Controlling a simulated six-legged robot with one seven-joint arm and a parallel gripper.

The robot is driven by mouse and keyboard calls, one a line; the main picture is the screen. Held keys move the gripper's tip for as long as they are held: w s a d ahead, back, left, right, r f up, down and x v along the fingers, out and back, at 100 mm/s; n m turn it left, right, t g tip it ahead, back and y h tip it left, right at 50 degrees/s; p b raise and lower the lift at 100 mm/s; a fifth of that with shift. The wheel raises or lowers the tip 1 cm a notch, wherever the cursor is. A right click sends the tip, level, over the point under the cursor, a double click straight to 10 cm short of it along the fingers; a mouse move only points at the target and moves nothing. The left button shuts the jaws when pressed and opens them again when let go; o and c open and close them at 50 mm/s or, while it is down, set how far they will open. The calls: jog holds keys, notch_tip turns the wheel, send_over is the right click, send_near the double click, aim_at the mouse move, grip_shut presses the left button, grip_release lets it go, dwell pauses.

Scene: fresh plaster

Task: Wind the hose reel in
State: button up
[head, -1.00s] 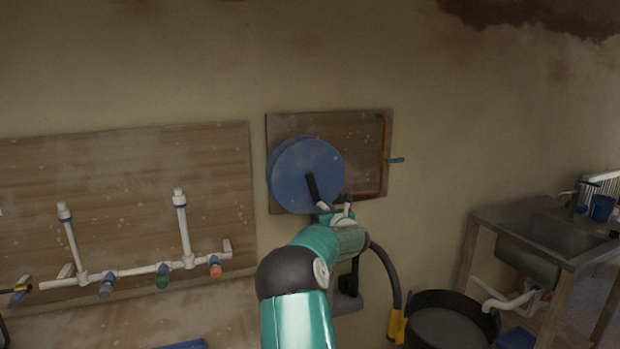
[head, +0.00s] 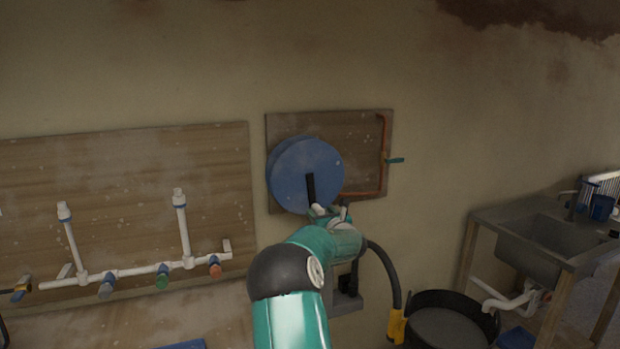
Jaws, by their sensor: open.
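The blue hose reel (head: 298,160) is mounted on a wooden board (head: 352,128) on the wall. Its black crank arm (head: 310,188) points down from the middle of the disc. My gripper (head: 328,212) is at the lower edge of the reel, by the lower end of the crank. My wrist hides part of it, and I cannot see whether the fingers touch the crank handle. A dark hose (head: 387,266) comes out from behind my arm and curves down to a yellow end piece (head: 397,326) at the black tub.
A black tub (head: 443,299) stands on the right, beside a sink bench (head: 492,214). On the left, a board carries white pipes (head: 133,270) with coloured valves. A copper pipe (head: 385,145) with a teal lever (head: 396,160) runs along the reel board's right side.

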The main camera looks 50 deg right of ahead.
jog(key=v, duration=0.7)
jog(key=shift+s+a, duration=0.2)
jog(key=shift+s, duration=0.15)
dwell(0.5)
jog(key=w+a+r+m+g+y, duration=0.1)
jog(key=a+r+m+g, duration=0.1)
jog(key=a+m, duration=1)
jog(key=w+a+r+m+g+y, duration=0.1)
jog(key=a+r+m+g, duration=0.15)
jog(key=a+m, duration=1)
jog(key=s+a+f+m+g+y, duration=0.1)
jog(key=s+a+f+y, duration=0.1)
jog(key=s+a, duration=0.4)
jog(key=s+a+f+m+g+y, duration=0.2)
jog(key=s+a, duration=0.4)
jog(key=a, duration=1.1)
jog(key=s+a+f+m+g+y, duration=0.2)
jog(key=s+a, duration=0.4)
jog(key=a, duration=0.5)
jog(key=shift+s+a+y, duration=0.3)
jog(key=shift+s+y, duration=0.05)
jog(key=shift+y, duration=0.25)
jog(key=shift+f, duration=0.1)
